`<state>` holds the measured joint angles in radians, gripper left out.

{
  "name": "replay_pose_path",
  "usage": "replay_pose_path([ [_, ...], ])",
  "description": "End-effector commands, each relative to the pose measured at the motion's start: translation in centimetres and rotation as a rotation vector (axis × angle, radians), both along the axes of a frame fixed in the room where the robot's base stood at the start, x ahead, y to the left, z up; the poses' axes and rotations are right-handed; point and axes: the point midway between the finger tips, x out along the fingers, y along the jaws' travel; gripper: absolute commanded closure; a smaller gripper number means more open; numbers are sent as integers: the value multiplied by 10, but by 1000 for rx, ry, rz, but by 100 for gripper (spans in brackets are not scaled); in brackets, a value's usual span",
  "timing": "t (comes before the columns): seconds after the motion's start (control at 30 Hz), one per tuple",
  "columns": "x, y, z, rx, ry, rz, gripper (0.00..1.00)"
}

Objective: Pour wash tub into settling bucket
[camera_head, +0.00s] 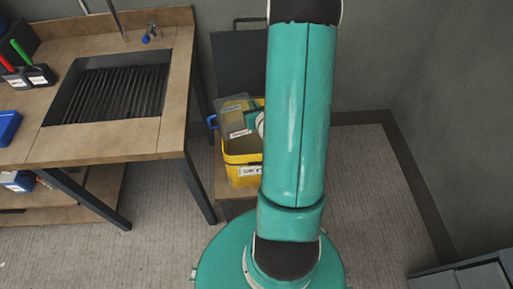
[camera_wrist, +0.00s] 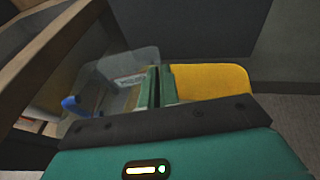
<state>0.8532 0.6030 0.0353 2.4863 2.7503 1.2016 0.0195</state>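The yellow settling bucket (camera_head: 243,176) stands low beside the bench, its label partly covered by my arm. In the wrist view the bucket's yellow wall (camera_wrist: 212,78) shows right of the fingers. The wash tub (camera_head: 232,110), clear grey with a white label, is tilted at the bucket's mouth. It also shows in the wrist view (camera_wrist: 118,66), left of the fingers. My gripper (camera_wrist: 155,88) has its green fingers close together at the tub's edge and appears shut on it. My arm hides much of the bucket in the head view. I cannot see any liquid.
A wooden bench (camera_head: 100,143) with a slatted sink (camera_head: 115,90) stands at left. A blue part (camera_head: 212,121) shows at the bucket's left side. A dark panel (camera_head: 238,62) stands behind the bucket. The floor (camera_head: 365,200) at right is clear.

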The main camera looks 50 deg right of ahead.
Motion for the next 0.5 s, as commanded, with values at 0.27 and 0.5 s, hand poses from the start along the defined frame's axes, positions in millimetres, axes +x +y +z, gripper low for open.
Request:
replay_pose_path([
  [0.27,1,0,21,-2,-2,1,100],
  [0.5,0,0,39,-1,-2,1,100],
])
